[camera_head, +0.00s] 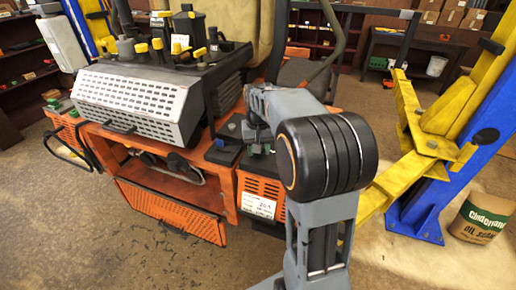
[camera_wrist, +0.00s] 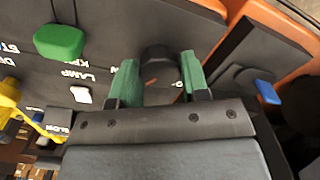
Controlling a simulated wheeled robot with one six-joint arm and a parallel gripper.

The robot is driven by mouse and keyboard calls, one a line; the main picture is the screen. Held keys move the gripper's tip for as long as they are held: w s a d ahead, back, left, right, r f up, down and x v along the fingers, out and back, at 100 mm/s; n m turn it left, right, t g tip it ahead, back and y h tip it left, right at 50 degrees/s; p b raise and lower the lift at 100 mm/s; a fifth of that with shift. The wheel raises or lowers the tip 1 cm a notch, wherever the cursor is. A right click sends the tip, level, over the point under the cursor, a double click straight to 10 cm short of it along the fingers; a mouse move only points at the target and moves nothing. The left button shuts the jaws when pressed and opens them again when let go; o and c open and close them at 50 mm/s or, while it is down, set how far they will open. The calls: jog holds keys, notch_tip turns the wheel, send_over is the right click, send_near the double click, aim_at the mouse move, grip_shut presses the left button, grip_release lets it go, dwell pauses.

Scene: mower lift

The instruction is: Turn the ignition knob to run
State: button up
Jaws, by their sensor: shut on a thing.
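The ignition knob (camera_wrist: 160,64) is a round black knob with a small reddish mark, on the dark panel (camera_wrist: 110,52) in the wrist view. My gripper (camera_wrist: 161,76) has its green-padded fingers on either side of the knob and is shut on it. The lower part of the knob is hidden behind my gripper's body. In the head view my arm reaches to the mower's console, and my gripper and the knob are too small and covered to make out clearly.
A green control (camera_wrist: 59,42), a white switch (camera_wrist: 81,94) and a blue lever (camera_wrist: 267,92) sit around the knob. The orange mower (camera_head: 206,195) carries a grey perforated cover (camera_head: 125,98). Floor lies open at front left.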

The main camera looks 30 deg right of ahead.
jog(key=o, duration=0.9)
jog(key=shift+r, duration=0.1)
notch_tip(320, 180, up, 14)
jog(key=shift+f, duration=0.15)
dwell(0.3)
jog(key=shift+n+t, duration=0.3)
jog(key=shift+t, duration=0.3)
jog(key=f, duration=0.6)
jog(key=shift+s+a, duration=0.3)
jog(key=shift+a, duration=0.1)
jog(key=shift+s+a+f+n+t, duration=0.55)
jog(key=shift+s+a+f, duration=0.75)
jog(key=shift+s, duration=1.35)
jog(key=shift+s+a+f+n+t, duration=0.55)
jog(key=shift+s+a+f, duration=0.4)
jog(key=shift+s+a, duration=1.2)
jog(key=shift+s+a+f+n+t, duration=0.5)
jog(key=shift+s+a+f, duration=0.6)
jog(key=shift+s, duration=2)
